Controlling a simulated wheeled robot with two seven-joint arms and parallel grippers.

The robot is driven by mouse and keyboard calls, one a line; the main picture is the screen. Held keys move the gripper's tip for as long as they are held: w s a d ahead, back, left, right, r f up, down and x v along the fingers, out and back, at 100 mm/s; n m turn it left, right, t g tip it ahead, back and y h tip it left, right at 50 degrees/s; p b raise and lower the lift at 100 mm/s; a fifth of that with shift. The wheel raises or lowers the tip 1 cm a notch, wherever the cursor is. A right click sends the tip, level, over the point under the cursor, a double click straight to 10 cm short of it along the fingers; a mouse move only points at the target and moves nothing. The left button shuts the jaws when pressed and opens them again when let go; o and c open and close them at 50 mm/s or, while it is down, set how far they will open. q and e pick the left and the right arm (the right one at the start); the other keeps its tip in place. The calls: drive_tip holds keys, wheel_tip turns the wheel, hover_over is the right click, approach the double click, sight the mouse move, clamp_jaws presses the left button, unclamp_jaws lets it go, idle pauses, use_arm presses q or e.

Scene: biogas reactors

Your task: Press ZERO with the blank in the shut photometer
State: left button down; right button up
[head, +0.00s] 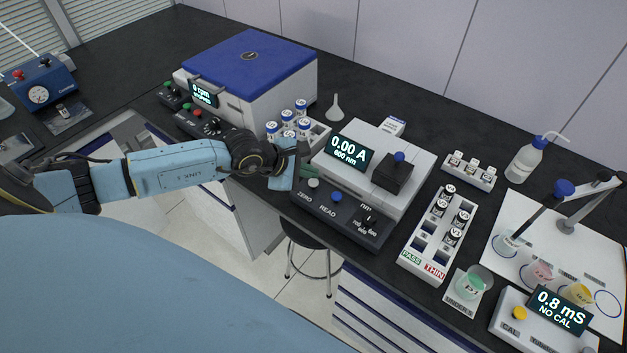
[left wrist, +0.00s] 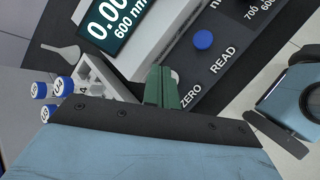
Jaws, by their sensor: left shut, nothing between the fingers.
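The photometer (head: 415,150) stands on the dark bench, its display (head: 347,152) reading 0.00 A, 600 nm. Its black sample cover (head: 393,174) with a blue knob looks shut; any blank inside is hidden. The pale ZERO button (head: 313,183) sits left of the blue READ button (head: 336,197) on the front panel. My left gripper (head: 303,171) is shut and empty, just above and behind ZERO. In the left wrist view, its green fingers (left wrist: 161,87) partly cover ZERO (left wrist: 175,76); I cannot tell whether they touch it. READ (left wrist: 203,39) is clear.
A white rack of blue-capped vials (head: 315,136) stands close behind my left gripper, beside the centrifuge (head: 250,75). Right of the photometer are a PASS/THIN rack (head: 420,252), a small cuvette rack (head: 470,172) and a conductivity meter (head: 530,325).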

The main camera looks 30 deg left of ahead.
use_arm(q)
drive_tip(key=shift+f, duration=0.1)
idle(0.7)
drive_tip(key=shift+f+b, duration=0.3)
drive_tip(key=shift+b, duration=0.1)
drive_tip(key=shift+f+b, duration=0.8)
drive_tip(key=shift+f, duration=0.15)
idle(0.8)
idle(0.3)
drive_tip(key=shift+r+p, duration=1.05)
drive_tip(key=shift+r, duration=0.3)
wheel_tip(320, 180, up, 5)
drive_tip(key=p, duration=0.4)
drive_tip(key=shift+r, duration=0.1)
